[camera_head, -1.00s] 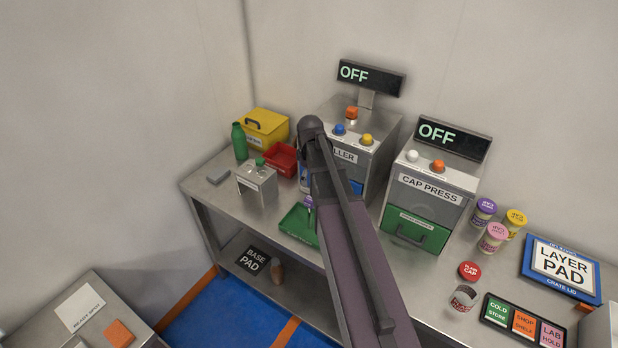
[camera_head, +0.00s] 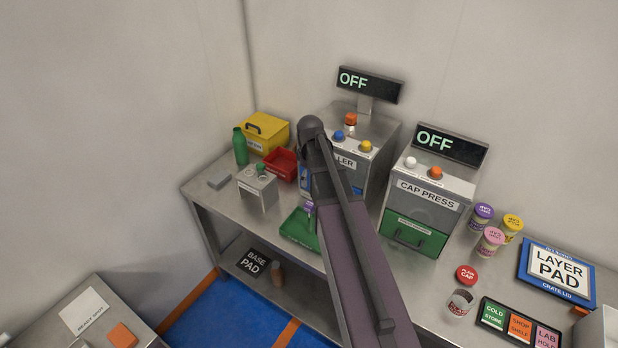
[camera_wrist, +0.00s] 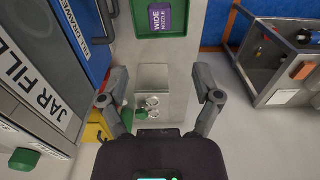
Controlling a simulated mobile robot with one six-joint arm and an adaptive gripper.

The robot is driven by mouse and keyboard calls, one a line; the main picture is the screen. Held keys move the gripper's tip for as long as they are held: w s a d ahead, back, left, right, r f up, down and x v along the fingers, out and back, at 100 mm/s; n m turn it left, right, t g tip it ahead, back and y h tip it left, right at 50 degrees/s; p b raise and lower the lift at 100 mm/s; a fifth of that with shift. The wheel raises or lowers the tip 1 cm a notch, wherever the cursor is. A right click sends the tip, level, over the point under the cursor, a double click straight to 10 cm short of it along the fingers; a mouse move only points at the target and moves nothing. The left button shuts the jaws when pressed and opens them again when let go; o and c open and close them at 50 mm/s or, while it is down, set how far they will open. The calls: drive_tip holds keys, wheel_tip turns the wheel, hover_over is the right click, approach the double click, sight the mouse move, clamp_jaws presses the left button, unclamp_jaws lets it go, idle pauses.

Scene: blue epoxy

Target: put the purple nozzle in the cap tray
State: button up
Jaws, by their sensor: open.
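The purple nozzle (camera_wrist: 161,17), labelled "WIDE NOZZLE", is in a green tray (camera_wrist: 197,25) at the top edge of the wrist view. In the head view the nozzle (camera_head: 309,208) shows just left of my arm, in the green tray (camera_head: 290,232) on the bench. No readable sign names this tray as the cap tray. My gripper (camera_wrist: 161,88) is open and empty in the wrist view, its fingers wide apart. The nozzle lies beyond the fingertips, apart from them. My arm hides the gripper and part of the tray in the head view.
A grey holder (camera_head: 257,188) with a green-topped piece stands left of the tray; it shows between my fingers in the wrist view (camera_wrist: 153,78). The jar filler (camera_head: 373,165) and cap press (camera_head: 431,195) stand behind. A red bin (camera_head: 281,163) and green bottle (camera_head: 240,147) are further left.

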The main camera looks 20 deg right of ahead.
drive_tip(key=s+a+m, duration=0.7)
drive_tip(key=s+a, duration=0.7)
drive_tip(key=shift+s+a, duration=0.15)
drive_tip(key=shift+a, duration=0.25)
